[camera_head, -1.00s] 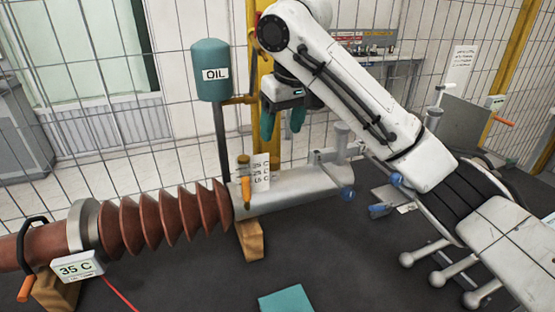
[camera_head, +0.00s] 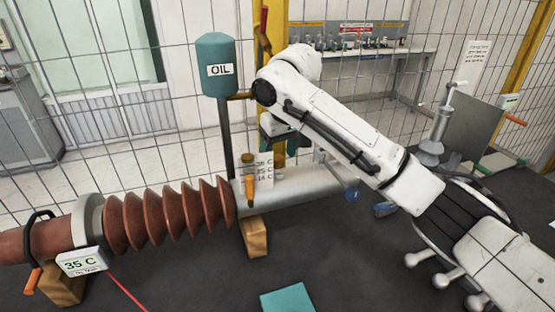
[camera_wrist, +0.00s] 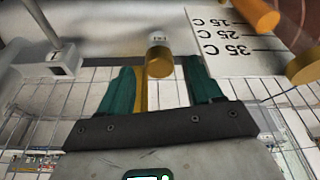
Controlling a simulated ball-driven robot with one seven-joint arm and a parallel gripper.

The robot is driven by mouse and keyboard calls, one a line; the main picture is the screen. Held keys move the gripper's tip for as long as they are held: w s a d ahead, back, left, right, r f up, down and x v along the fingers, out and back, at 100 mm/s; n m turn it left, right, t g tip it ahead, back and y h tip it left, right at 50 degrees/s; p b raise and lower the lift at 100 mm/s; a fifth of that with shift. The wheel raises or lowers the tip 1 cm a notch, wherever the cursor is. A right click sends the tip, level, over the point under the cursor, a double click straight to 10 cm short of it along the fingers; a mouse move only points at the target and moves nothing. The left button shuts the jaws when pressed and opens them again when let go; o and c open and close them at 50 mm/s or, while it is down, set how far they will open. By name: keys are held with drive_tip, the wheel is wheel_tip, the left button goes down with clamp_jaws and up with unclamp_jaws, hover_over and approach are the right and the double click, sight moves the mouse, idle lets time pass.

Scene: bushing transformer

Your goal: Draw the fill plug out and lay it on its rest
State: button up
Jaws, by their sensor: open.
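A brass cylinder (camera_wrist: 159,62) with a small white lettered face shows between my fingertips in the wrist view; it looks like the fill plug. My gripper (camera_wrist: 157,70) is open, its two green fingers on either side of it; I cannot tell whether they touch it. In the head view my gripper (camera_head: 274,128) is low over the grey tube (camera_head: 295,190), partly hidden behind my arm, and the plug is not discernible there. I cannot tell which thing is the plug's rest.
A white scale card (camera_head: 263,170), a brass cap (camera_head: 247,157) and an orange handle (camera_head: 250,188) stand close left of my gripper. The ribbed brown bushing (camera_head: 170,217) extends left. The OIL tank (camera_head: 220,66) stands behind. A teal block (camera_head: 288,299) lies in front.

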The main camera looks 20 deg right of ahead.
drive_tip(key=shift+w+f, duration=0.1)
drive_tip(key=shift+f, duration=0.5)
drive_tip(key=c, duration=1.1)
drive_tip(key=shift+r, duration=0.1)
drive_tip(key=shift+c, duration=0.2)
